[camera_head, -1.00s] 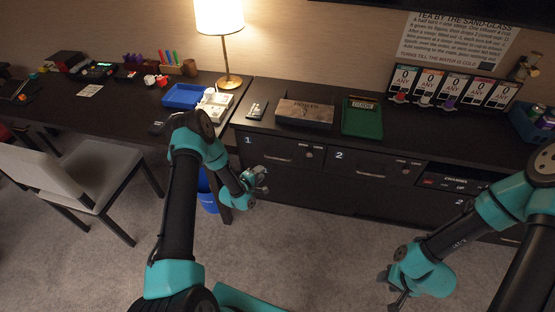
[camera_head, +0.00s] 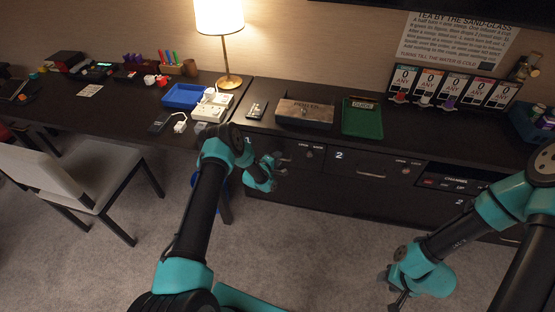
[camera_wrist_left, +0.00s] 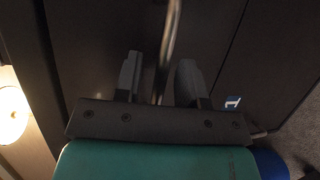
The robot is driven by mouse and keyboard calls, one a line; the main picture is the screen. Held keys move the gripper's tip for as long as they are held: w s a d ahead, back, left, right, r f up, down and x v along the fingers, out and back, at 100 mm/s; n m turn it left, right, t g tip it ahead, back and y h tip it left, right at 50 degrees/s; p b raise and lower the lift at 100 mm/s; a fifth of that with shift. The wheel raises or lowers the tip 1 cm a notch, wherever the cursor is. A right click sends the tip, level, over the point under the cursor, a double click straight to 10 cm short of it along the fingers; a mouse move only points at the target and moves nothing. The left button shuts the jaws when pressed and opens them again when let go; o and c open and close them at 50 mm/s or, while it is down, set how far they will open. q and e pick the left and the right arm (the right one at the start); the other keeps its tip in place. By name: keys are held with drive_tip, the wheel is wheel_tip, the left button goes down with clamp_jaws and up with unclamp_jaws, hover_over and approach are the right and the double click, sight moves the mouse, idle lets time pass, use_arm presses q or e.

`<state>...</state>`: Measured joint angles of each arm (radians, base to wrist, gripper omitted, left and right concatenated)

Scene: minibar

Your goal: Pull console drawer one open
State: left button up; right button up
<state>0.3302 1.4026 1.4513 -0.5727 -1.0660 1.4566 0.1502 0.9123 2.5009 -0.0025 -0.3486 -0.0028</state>
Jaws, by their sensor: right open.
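Console drawer one (camera_head: 303,169) is the dark front at the left of the console, and it looks shut. In the left wrist view the metal bar handle (camera_wrist_left: 173,22) runs between the two fingers of my left gripper (camera_wrist_left: 158,75). The fingers are apart, with gaps beside the bar. My right gripper (camera_head: 396,292) is low over the carpet, away from the console, and open.
Drawer two (camera_head: 370,170) is right of drawer one. A wooden box (camera_head: 305,112) and a green tray (camera_head: 362,122) stand on the console top. A grey chair (camera_head: 95,170) stands at the desk on the left. The carpet in front of the console is clear.

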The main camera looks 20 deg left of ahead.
use_arm(q)
drive_tip(key=shift+c, duration=0.3)
clamp_jaws()
idle(0.4)
